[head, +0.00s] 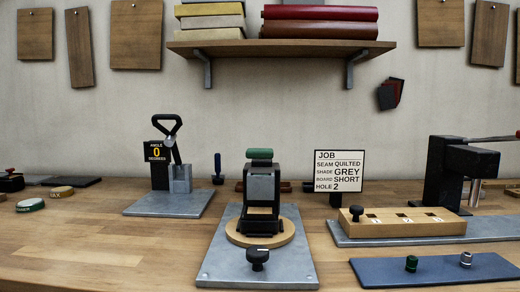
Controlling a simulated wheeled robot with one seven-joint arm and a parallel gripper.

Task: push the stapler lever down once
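No thing here is labelled as the stapler. At the right, a black press-like tool (456,170) stands on a metal plate, with a dark lever arm (492,139) running out of the right edge; its far end is cut off. I cannot tell for certain which of these is the stapler. My gripper is not in view.
A wooden block (408,224) with numbered holes and a blue mat (440,271) lie at the right. A job card (339,171) reads hole 2.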

